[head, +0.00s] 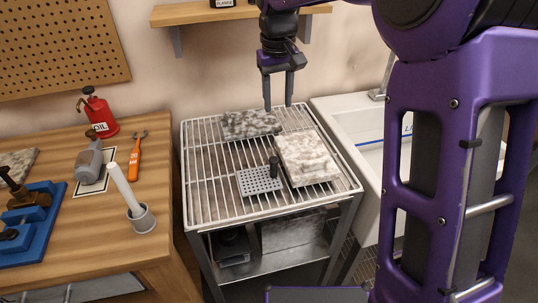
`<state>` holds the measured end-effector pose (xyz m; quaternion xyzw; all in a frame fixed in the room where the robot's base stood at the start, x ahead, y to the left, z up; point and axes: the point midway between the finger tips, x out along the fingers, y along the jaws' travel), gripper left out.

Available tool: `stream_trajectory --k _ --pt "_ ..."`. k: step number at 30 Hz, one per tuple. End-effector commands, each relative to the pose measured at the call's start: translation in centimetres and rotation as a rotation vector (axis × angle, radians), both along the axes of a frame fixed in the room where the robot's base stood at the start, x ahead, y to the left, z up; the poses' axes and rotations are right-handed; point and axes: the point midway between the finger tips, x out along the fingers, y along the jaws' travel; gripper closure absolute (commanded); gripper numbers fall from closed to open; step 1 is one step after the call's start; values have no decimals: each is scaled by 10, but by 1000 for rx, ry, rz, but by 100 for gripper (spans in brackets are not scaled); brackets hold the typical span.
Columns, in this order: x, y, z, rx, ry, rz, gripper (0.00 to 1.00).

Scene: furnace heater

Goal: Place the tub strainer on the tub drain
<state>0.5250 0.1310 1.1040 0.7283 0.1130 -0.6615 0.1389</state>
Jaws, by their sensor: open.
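The tub strainer looks to be the grey perforated plate (259,182) lying flat on the white wire rack, with a dark upright knob at its right corner. The tub (334,106) is the white basin at the right, partly covered by my arm. The tub drain does not show. My gripper (278,107) points down over the back of the rack, open and empty. It is behind the strainer in the picture and apart from it.
Two mottled grey-white blocks lie on the wire rack (200,190): a darker one (250,123) at the back and a pale one (306,157) right beside the strainer. A wooden bench (90,240) at left holds a red oil can (98,113) and an orange-handled wrench (135,160). A shelf (190,14) hangs above.

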Motion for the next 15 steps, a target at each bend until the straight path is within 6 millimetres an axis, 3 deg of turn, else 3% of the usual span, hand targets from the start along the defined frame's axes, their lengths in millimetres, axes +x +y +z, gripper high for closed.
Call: stream_trajectory --k 4,10,15 --pt "-18 6 -17 11 80 59 51" --pt "-24 10 -34 15 107 82 51" --pt "-24 10 -69 15 106 82 51"
